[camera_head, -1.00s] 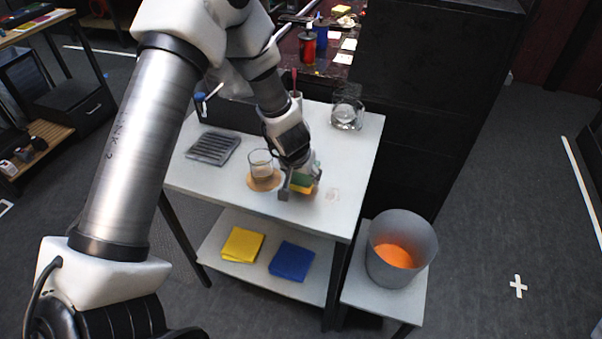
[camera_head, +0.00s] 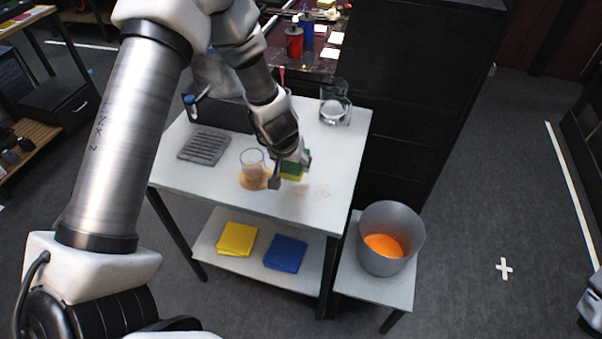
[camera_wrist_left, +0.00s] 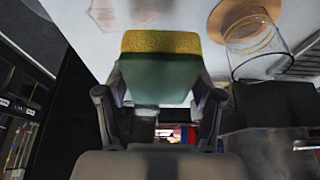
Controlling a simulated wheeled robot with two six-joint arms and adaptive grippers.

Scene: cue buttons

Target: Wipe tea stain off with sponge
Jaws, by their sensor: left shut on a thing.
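The sponge (camera_head: 292,170), green with a yellow layer, is held between the fingers of my left gripper (camera_head: 289,175), just over the white table top. In the left wrist view the sponge (camera_wrist_left: 160,62) fills the space between the fingers (camera_wrist_left: 158,105). The tea stain (camera_head: 321,190) is a faint brownish mark on the table, right of and nearer than the sponge. It also shows faintly in the left wrist view (camera_wrist_left: 106,14). I cannot tell whether the sponge touches the table. My right gripper is out of view.
A glass (camera_head: 251,162) stands on a round tan coaster (camera_head: 250,184), close left of my gripper. A grey ribbed tray (camera_head: 203,146) lies farther left, and a glass jug (camera_head: 335,108) stands at the back right. A grey bucket (camera_head: 402,226) stands right of the table.

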